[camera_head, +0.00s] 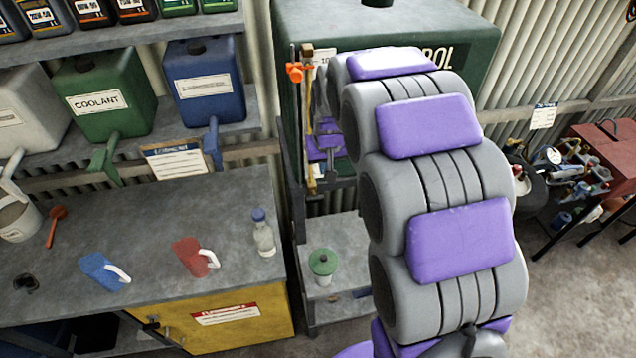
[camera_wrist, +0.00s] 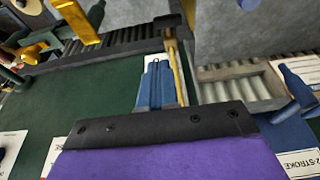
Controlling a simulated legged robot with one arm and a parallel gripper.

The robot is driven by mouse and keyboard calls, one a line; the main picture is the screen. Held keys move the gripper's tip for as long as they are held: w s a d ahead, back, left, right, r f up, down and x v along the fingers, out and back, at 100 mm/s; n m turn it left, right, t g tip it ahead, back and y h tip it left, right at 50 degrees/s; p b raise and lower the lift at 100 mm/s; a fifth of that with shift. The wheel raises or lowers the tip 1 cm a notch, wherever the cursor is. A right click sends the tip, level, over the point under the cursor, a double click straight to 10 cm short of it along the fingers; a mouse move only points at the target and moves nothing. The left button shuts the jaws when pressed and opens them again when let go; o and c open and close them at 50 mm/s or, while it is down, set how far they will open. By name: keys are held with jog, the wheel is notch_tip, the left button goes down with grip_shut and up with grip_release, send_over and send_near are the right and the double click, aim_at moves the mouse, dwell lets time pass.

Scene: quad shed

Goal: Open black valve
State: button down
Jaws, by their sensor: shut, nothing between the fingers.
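I cannot make out a black valve for certain in either view; my arm covers much of the tank front. The green petrol tank (camera_head: 480,45) stands behind my arm, and its green side also fills the left of the wrist view (camera_wrist: 95,100). A brass upright tube (camera_head: 308,120) with an orange fitting (camera_head: 295,72) stands at the tank's left front edge. My gripper (camera_wrist: 158,68) is shut and empty, its blue-grey fingers together near the tube. In the head view it shows partly, low by the tube, beside my arm.
Left of the tank, a shelf holds a green coolant can (camera_head: 105,95) and a blue can (camera_head: 205,85). A green-lidded jar (camera_head: 323,265) stands on a low shelf.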

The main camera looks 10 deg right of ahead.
jog(key=shift+f, duration=0.1)
jog(key=p, duration=0.3)
send_near(320, 196)
jog(key=x, duration=0.5)
jog(key=shift+w+f, duration=0.15)
jog(key=shift+w, duration=0.15)
jog(key=shift+f, duration=0.65)
